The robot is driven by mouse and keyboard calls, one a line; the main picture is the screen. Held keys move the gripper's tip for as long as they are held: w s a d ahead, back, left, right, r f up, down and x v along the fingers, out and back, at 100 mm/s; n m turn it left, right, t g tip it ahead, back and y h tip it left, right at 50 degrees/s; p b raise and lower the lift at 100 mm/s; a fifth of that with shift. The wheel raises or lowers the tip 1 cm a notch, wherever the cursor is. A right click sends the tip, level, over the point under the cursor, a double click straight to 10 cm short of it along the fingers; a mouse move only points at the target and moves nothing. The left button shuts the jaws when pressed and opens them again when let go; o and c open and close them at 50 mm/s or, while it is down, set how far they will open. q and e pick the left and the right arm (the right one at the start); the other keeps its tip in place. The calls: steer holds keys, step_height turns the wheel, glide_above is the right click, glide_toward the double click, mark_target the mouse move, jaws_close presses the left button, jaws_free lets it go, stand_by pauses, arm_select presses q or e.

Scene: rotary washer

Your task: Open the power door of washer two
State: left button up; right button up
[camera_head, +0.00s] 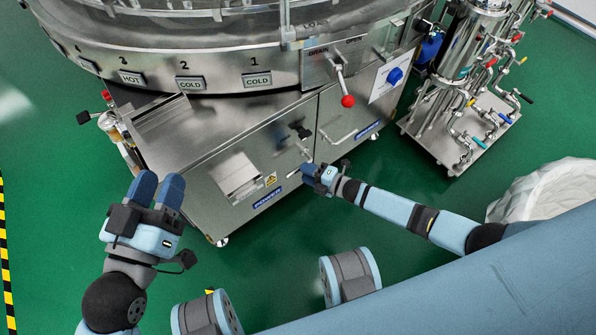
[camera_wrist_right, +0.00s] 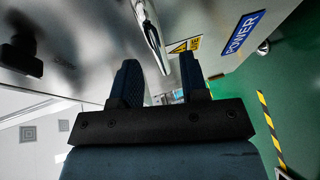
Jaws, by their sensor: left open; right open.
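The washer (camera_head: 225,125) is a large steel machine with a lower cabinet. Its left front door (camera_head: 282,160) carries a yellow warning sign (camera_head: 271,180) and a blue label (camera_head: 268,198). The wrist view shows a blue POWER label (camera_wrist_right: 243,32) beside the warning sign (camera_wrist_right: 185,45). My right gripper (camera_head: 308,169) is at this door's right side, by its metal handle. In the wrist view the handle bar (camera_wrist_right: 152,38) reaches between the open fingertips (camera_wrist_right: 160,75); contact cannot be told. The door looks closed.
A second handle (camera_head: 337,139) is on the adjacent door to the right. A red-knobbed lever (camera_head: 346,99) and a blue knob (camera_head: 395,75) are above. A pipe-and-valve stand (camera_head: 455,125) is at the right. A white bin (camera_head: 548,190) stands lower right.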

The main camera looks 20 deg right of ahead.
steer(key=shift+b+x, duration=0.4)
steer(key=shift+x, duration=1.5)
steer(key=shift+d, duration=0.1)
jaws_close()
